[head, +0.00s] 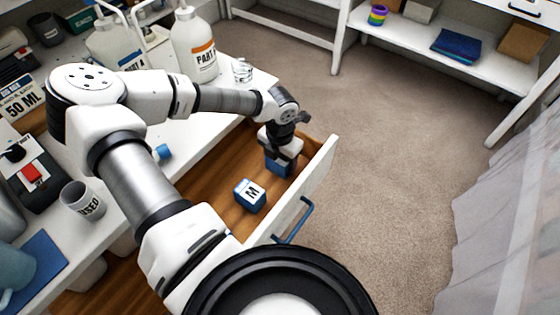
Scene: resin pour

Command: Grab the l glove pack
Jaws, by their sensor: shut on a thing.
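My gripper (280,152) reaches down into the open wooden drawer (216,188), near its far right corner. It is shut on a blue pack (278,168); the gripper covers its top, so I cannot read any letter on it. I cannot tell whether that pack touches the drawer floor. A second blue pack (250,196) with a white label reading "M" lies in the drawer, nearer to me and apart from the gripper.
The drawer's white front with a blue handle (293,221) stands to the right of the packs. The white counter (198,124) at left bears bottles, a "USED" cup (83,200) and a blue mug (16,273). Open carpet (380,180) lies to the right.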

